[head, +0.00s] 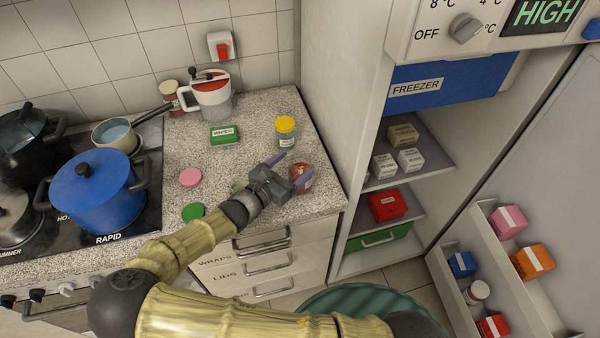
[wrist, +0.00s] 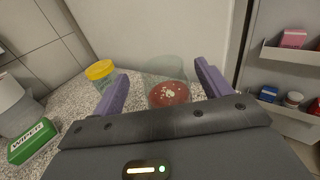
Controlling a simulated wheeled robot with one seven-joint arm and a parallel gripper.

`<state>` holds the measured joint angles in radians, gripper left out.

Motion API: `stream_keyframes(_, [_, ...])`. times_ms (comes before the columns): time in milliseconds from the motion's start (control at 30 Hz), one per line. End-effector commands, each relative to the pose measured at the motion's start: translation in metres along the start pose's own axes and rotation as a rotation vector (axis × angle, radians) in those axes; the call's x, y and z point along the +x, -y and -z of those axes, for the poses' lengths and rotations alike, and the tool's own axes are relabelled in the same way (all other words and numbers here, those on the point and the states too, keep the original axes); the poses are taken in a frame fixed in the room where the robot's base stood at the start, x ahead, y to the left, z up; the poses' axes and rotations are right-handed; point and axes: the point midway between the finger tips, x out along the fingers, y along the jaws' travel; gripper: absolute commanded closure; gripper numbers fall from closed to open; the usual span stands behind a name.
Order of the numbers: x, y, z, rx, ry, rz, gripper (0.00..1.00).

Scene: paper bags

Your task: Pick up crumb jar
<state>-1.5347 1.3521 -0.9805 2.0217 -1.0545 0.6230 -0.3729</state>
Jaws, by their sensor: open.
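A clear jar with a red inside and pale crumbs (wrist: 168,95) shows between my fingers in the wrist view. I take it for the crumb jar. In the head view it (head: 302,177) stands near the counter's right front corner, partly hidden by my gripper (head: 290,169). My gripper also shows in the wrist view (wrist: 161,80), its two purple fingers open and spread to either side of the jar. I cannot tell whether either finger touches it. A clear jar with a yellow lid (head: 286,131) stands farther back, and it also shows left of my left finger in the wrist view (wrist: 102,74).
A green wiper box (head: 224,135), a red-and-white pot (head: 210,92), a pink lid (head: 190,177) and a green lid (head: 193,212) are on the counter. A tall cabinet wall (head: 335,90) borders it on the right. A blue pot (head: 92,190) stands on the stove.

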Motion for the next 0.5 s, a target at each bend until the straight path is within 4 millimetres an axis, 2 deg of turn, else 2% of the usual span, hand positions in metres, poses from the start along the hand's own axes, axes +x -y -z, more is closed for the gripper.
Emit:
stream_keyframes(233, [0.005,0.001,-0.002,-0.001,0.002,0.001,0.23])
stream_keyframes(500, [0.042,0.003,-0.002,-0.003,0.003,0.002,0.23])
